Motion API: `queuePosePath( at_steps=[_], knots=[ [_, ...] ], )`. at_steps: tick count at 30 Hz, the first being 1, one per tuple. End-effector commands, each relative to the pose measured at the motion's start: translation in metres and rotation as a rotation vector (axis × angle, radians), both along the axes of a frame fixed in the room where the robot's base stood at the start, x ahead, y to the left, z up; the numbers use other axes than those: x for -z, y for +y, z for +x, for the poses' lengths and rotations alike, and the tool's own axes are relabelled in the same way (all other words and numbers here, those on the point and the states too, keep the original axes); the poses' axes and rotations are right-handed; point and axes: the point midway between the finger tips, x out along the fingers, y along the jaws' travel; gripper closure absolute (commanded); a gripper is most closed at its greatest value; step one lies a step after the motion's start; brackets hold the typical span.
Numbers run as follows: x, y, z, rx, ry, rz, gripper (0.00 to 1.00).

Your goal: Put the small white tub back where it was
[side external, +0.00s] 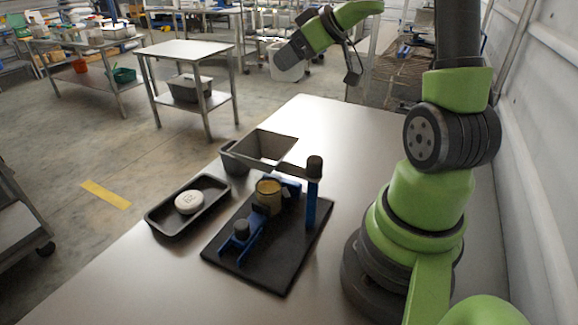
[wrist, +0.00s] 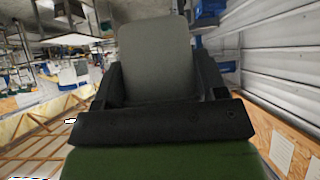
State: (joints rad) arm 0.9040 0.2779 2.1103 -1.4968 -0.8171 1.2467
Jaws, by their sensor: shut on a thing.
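In the wrist view my gripper (wrist: 156,76) is shut on a pale grey, round-cornered thing, which I take to be the small white tub (wrist: 154,48). It fills the space between the two dark fingers, and its far side is hidden. In the side view my wrist is raised high beyond the table's far end, well away from the fixture. The jaws cannot be made out clearly there. A white, round, flat piece with dark marks (side external: 189,202) lies in a black tray (side external: 155,222) at the table's left edge.
A black base plate (side external: 285,262) carries blue brackets, a jar with yellowish contents (side external: 269,197) and a blue post (side external: 312,204). The table's far end is clear.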

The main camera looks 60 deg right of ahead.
Motion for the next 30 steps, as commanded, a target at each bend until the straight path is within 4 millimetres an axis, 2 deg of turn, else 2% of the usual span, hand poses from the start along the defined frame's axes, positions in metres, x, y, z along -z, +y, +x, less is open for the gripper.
queuePosePath(
  at_steps=[2, 8, 13, 18, 21, 26, 30],
  knots=[
    [0.002, -0.012, 0.002, 0.065, -0.001, 0.006, 0.54],
    [0.027, -0.01, 0.002, 0.056, 0.001, 0.009, 0.54],
    [0.057, -0.009, 0.001, 0.054, 0.004, 0.011, 0.54],
    [0.1, -0.009, 0.001, 0.052, 0.006, 0.016, 0.54],
    [0.117, -0.009, 0.001, 0.052, 0.003, 0.011, 0.54],
    [0.134, -0.009, 0.002, 0.052, 0.001, 0.008, 0.54],
    [0.157, -0.009, 0.001, 0.051, 0.002, 0.01, 0.54]
  ],
)
